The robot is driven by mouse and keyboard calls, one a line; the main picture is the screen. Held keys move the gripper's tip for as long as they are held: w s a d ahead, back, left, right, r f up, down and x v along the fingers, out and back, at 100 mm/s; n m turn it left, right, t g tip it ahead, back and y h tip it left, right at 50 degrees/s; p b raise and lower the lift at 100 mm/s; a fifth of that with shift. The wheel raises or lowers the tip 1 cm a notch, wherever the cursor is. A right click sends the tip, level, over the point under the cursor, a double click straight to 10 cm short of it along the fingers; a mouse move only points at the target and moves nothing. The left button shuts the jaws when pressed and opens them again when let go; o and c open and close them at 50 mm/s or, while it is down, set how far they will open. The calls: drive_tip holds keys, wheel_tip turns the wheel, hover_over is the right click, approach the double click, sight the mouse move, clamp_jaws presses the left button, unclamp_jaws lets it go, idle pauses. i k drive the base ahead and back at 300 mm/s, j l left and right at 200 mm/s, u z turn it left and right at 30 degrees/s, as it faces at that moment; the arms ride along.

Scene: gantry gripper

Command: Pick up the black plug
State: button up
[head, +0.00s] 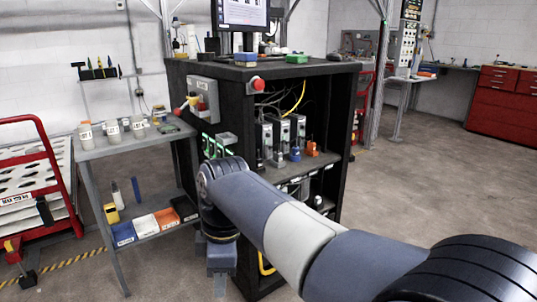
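I cannot pick out a black plug for certain in the head view. The open black cabinet (354,85) holds grey modules (283,134) with cables, a blue plug-like part (295,154) and an orange part (312,149) on its upper shelf. Small dark parts by the modules are too small to name. My gripper (220,286) hangs pointing down at the cabinet's front left, outside the shelves. Its fingers are narrow and partly blended with the dark background, so open or shut does not show. My arm hides the cabinet's lower left part.
A grey side table (98,150) with jars stands left of the cabinet, with blue, white and orange bins on its low shelf. A red cart (62,175) is at far left. A monitor (243,14) stands on the cabinet top. The floor at right is clear.

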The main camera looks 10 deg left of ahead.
sight(258, 160)
drive_tip(key=i+z, duration=0.25)
drive_tip(key=i, duration=0.3)
drive_tip(key=i+z, duration=0.3)
drive_tip(key=i, duration=0.25)
drive_tip(key=i+j+z, duration=0.25)
drive_tip(key=i, duration=0.25)
drive_tip(key=i+u, duration=0.25)
drive_tip(key=i+l+u, duration=0.25)
drive_tip(key=i+j+u, duration=0.15)
drive_tip(key=u, duration=0.25)
drive_tip(key=i+u, duration=0.65)
drive_tip(key=u, duration=0.15)
